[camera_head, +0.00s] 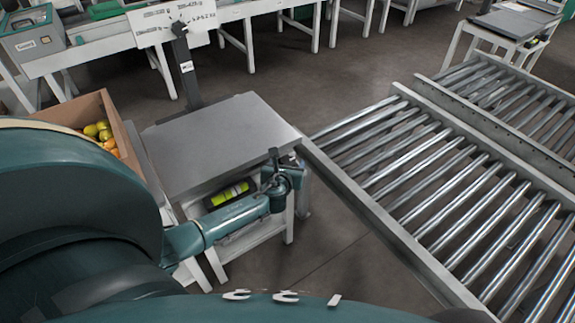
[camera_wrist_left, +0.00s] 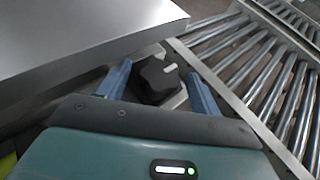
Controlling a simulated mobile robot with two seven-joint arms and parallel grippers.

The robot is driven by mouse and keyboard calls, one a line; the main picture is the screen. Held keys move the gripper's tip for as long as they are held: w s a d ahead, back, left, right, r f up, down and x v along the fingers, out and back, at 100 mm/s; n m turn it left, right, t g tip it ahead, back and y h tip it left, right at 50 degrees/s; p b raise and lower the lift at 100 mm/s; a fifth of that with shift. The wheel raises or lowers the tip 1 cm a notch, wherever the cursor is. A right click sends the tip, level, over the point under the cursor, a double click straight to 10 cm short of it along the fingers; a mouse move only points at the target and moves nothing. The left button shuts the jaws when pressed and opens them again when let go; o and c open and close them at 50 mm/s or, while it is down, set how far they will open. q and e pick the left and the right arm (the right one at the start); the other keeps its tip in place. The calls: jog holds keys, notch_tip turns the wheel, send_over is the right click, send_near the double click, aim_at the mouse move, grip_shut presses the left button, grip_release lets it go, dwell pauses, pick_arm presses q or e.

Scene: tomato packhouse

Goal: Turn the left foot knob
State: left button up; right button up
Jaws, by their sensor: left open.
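The foot knob (camera_wrist_left: 157,77) is a dark, blocky knob with a pale mark on top, below the corner of the grey weighing platform (camera_head: 215,145). In the left wrist view it appears between the two blue fingers of my left gripper (camera_wrist_left: 160,82), with a visible gap on each side. The gripper is open, and I see no contact. In the head view, my left gripper (camera_head: 288,172) is at the platform's near right corner and I cannot make out the knob there. My right gripper is not in view.
The platform edge (camera_wrist_left: 100,47) lies close to the left finger. A roller conveyor (camera_head: 430,185) runs along the right. A cardboard box (camera_head: 120,130) of tomatoes stands at left, and a yellow-green item (camera_head: 230,193) lies under the platform. Floor shows below the gripper.

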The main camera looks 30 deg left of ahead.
pick_arm(q)
jog(key=c, duration=1)
jog(key=shift+d+n, duration=0.1)
jog(key=shift+n, duration=0.2)
